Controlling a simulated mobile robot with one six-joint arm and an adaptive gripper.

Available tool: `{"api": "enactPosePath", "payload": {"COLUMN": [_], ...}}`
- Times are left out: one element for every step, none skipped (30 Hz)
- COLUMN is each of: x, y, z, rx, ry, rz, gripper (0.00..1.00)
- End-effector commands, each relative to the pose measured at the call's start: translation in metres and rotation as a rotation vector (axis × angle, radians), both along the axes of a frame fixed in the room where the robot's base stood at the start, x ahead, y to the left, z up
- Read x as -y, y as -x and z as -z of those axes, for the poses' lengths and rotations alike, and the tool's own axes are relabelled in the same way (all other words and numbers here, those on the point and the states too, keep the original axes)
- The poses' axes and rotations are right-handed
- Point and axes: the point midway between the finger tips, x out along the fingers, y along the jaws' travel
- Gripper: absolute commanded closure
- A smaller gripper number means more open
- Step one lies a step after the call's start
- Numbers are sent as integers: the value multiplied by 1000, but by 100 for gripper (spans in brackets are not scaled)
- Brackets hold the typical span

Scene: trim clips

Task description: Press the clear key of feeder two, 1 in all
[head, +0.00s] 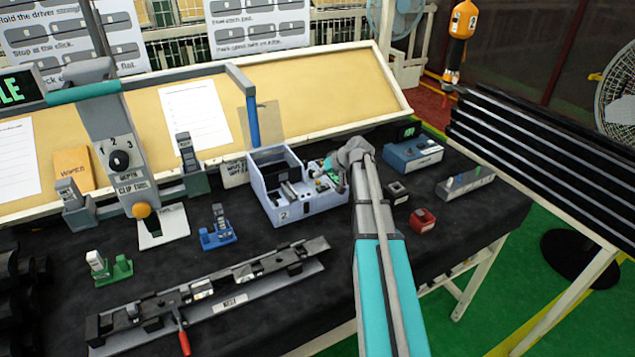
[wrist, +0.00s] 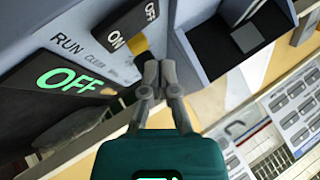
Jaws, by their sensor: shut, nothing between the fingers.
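Feeder two is the pale blue-grey box marked 2 (head: 284,214) on the dark bench, in the middle of the head view. In the wrist view its panel (wrist: 90,22) fills the upper left, with RUN and partly readable CLEAR lettering.
On the panel are a black ON/OFF rocker (wrist: 128,30) and a display (wrist: 65,80) reading OFF in green. An open dark bin (wrist: 228,38) is beside the fingers. A blue box (head: 413,155) and a red block (head: 423,219) stand right of the feeder. A long rail (head: 215,300) lies in front.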

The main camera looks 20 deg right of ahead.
Motion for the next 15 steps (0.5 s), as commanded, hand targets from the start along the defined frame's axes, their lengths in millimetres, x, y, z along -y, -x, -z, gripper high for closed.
{"api": "enactPosePath", "payload": {"x": [0, 0, 0, 0, 0, 0, 0, 0, 0, 0, 0, 0, 0, 0, 0], "y": [0, 0, 0, 0, 0, 0, 0, 0, 0, 0, 0, 0, 0, 0, 0], "z": [-2, -3, -6, -8, -10, -13, -15, -17, -20, -22, -24, -27, -29, -32, -34], "rx": [0, 0, 0, 0, 0, 0, 0, 0, 0, 0, 0, 0, 0, 0, 0], "ry": [0, 0, 0, 0, 0, 0, 0, 0, 0, 0, 0, 0, 0, 0, 0], "rz": [0, 0, 0, 0, 0, 0, 0, 0, 0, 0, 0, 0, 0, 0, 0], "gripper": [100, 100, 100, 100, 100, 100, 100, 100, 100, 100, 100, 100, 100, 100, 100]}}
